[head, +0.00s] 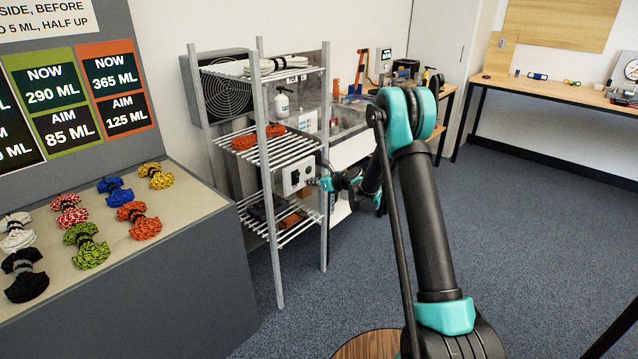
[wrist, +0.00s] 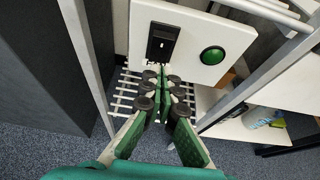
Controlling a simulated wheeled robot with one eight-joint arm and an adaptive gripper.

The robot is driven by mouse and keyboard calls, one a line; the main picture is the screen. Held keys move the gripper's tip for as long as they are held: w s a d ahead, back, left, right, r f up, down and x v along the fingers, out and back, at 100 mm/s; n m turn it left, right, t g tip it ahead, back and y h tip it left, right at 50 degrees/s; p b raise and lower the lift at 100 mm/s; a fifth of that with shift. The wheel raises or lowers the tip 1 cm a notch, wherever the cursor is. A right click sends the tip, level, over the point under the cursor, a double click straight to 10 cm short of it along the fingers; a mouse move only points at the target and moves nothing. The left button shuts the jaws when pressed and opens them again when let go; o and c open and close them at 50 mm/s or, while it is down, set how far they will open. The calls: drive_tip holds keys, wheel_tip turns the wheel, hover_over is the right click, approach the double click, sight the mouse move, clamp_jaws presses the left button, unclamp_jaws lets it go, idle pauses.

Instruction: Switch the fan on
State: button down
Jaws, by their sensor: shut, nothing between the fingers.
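The fan (head: 226,97) has a dark square housing with a round grille and stands behind the rack's upper part. A white switch box (head: 297,175) sits at the rack's front. In the wrist view, its white face (wrist: 190,18) carries a black rocker switch (wrist: 163,42) and a round green button or lamp (wrist: 213,55). I cannot tell whether the green part is lit or the fan turns. My gripper (head: 316,182) is shut and empty just in front of the box. In the wrist view, its fingertips (wrist: 162,76) are just below the rocker; contact is unclear.
A grey slatted rack (head: 275,145) surrounds the box; its posts stand close by the gripper. Orange rope (head: 258,142) lies on its middle shelf. A board with rope bundles (head: 130,222) is at left. Carpet is free at right.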

sight(298, 173)
drive_tip(key=shift+w+a+r, duration=0.4)
drive_tip(key=shift+w+a, duration=0.1)
drive_tip(key=shift+a, duration=0.15)
drive_tip(key=shift+w+a+r, duration=0.4)
drive_tip(key=shift+w+a, duration=0.1)
drive_tip(key=shift+a, duration=0.15)
drive_tip(key=shift+w+a+r, duration=0.1)
drive_tip(key=shift+a+r, duration=0.05)
drive_tip(key=shift+a, duration=0.1)
drive_tip(key=shift+w+a+r+g+h, duration=0.3)
drive_tip(key=shift+a+r+g+h, duration=0.15)
drive_tip(key=shift+h, duration=0.25)
drive_tip(key=shift+w+r+g+h, duration=0.1)
drive_tip(key=shift+w+g+h, duration=0.05)
drive_tip(key=shift+g+h, duration=0.45)
drive_tip(key=shift+r, duration=0.15)
drive_tip(key=shift+r, duration=0.65)
